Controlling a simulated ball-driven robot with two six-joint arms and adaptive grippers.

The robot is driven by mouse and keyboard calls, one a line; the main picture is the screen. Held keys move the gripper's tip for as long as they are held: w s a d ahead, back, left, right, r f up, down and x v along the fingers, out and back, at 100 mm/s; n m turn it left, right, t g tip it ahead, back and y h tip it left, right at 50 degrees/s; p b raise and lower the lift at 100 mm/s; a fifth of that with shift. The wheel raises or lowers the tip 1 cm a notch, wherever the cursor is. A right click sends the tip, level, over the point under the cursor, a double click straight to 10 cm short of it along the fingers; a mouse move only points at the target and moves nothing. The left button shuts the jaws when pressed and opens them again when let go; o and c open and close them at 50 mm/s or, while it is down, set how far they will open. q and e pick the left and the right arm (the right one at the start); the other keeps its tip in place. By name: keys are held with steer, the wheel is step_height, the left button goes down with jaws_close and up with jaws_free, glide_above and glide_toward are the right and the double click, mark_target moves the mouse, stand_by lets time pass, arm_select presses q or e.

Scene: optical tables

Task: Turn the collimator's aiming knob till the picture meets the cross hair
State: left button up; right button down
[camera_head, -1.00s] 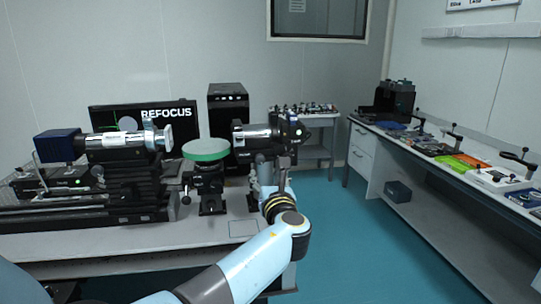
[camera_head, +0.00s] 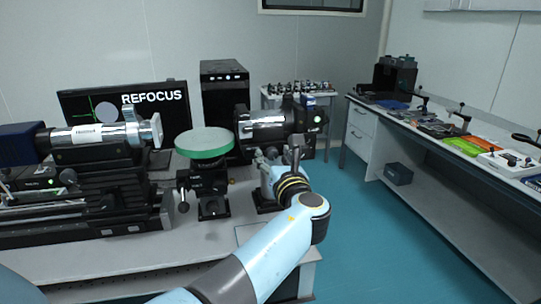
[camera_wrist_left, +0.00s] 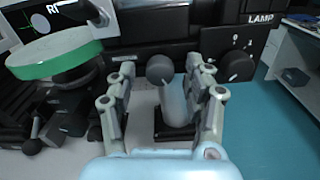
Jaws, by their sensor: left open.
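The collimator (camera_head: 272,122), a dark housing with a silver barrel, stands at the right end of the optical table. My left gripper (camera_head: 272,160) is just below it, open. In the left wrist view a round grey knob (camera_wrist_left: 160,69) on the collimator's underside lies between the open fingers (camera_wrist_left: 162,84); I cannot tell whether they touch it. A dial (camera_wrist_left: 237,66) marked LAMP sits to its right. My right gripper is not in view.
A silver telescope (camera_head: 95,135) on a black mount is farther left. A black computer case (camera_head: 224,75) stands behind. A side bench (camera_head: 450,165) with tools runs along the right, beyond open floor.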

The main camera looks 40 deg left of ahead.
arm_select(q)
steer(key=shift+d, duration=0.1)
jaws_close()
stand_by(0.3)
steer(key=shift+f+n+b, duration=0.1)
steer(key=shift+n+b, duration=1.05)
steer(key=shift+n, duration=0.05)
steer(key=n+b, duration=0.2)
steer(key=n, duration=0.1)
steer(key=shift+b, duration=0.35)
steer(key=shift+n+b, duration=1.05)
steer(key=shift+n, duration=0.55)
